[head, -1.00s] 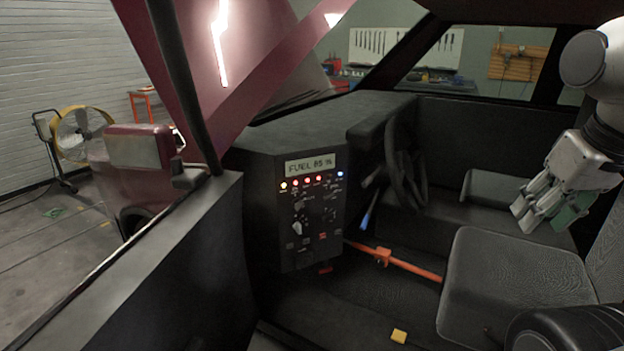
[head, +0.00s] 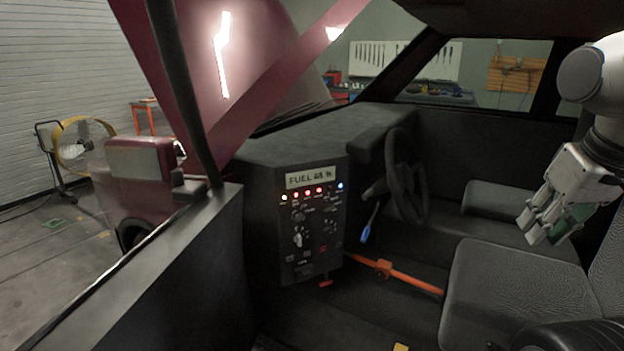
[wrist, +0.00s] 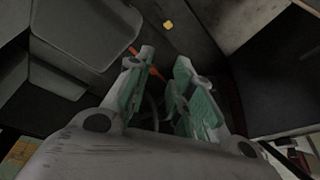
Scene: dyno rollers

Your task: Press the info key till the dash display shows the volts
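The dash panel (head: 313,232) is a dark upright console in the car, seen in the head view. Its dash display (head: 312,178) is a pale strip reading "FUEL" with a blurred number and a percent sign. Below it runs a row of small lit lamps (head: 319,191), then knobs and small keys. The key labels are too small to read, so I cannot tell which is the info key. My gripper (head: 545,222) hangs over the seats at the right, well apart from the panel. In the wrist view my gripper (wrist: 164,75) has green-padded fingers apart with nothing between them.
A steering wheel (head: 410,180) and a blue lever (head: 369,222) lie right of the panel. An orange bar (head: 405,274) crosses low beside the seat (head: 505,290). The open door (head: 160,285) is at left. A yellow block (wrist: 168,25) lies on the floor.

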